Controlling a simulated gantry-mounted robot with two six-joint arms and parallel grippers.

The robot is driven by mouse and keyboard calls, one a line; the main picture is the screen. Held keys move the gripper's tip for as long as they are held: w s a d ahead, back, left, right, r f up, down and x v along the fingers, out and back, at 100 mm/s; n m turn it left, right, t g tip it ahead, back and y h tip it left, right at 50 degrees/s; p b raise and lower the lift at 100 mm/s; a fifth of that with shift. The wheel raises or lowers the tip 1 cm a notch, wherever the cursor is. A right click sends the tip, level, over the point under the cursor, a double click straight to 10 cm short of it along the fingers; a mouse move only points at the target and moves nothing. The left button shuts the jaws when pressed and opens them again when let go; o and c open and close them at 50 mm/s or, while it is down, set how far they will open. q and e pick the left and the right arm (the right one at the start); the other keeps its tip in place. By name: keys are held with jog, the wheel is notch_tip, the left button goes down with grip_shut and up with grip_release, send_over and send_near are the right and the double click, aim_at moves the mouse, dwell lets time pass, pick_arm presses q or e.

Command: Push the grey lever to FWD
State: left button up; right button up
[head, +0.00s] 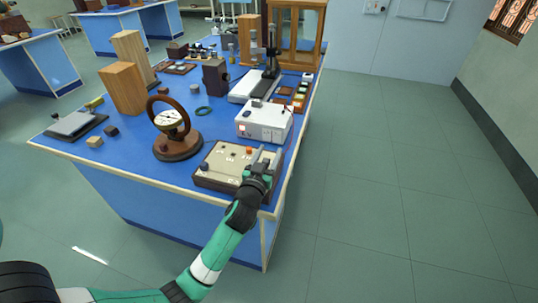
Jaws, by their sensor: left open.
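A beige control box (222,172) with a dark wooden base sits at the near right corner of the blue bench. It carries a dark blue knob (205,166), an orange knob (249,151) and small dark parts on its top. My left gripper (264,153) is open over the right part of this box, its grey fingers pointing away from me. I cannot make out the grey lever or any FWD marking; the gripper hides part of the box's right side. Whether the fingers touch anything is not clear. My right gripper is not in view.
A white instrument box (264,121) stands just behind the beige box. A round dial meter in a wooden ring (178,146) stands to its left. Wooden blocks (122,89) stand farther left on the blue bench (140,183). The floor to the right is clear.

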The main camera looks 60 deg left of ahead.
pick_arm(q)
grip_shut()
dwell(0.3)
jog(key=shift+w+r+p, duration=0.1)
jog(key=shift+p, duration=0.25)
jog(key=g+h+p, duration=0.1)
jog(key=p, duration=0.2)
jog(key=w+a+g+h+p, duration=0.1)
jog(key=p, duration=0.3)
jog(key=f+g+h+p, duration=0.1)
jog(key=p, duration=0.2)
jog(key=shift+w+a, duration=0.2)
jog(key=shift+a, duration=0.15)
jog(key=shift+w+a+f+g+h+p, duration=0.15)
jog(key=shift+f+g+h+p, duration=0.35)
jog(key=shift+p, duration=0.5)
jog(key=shift+f, duration=0.25)
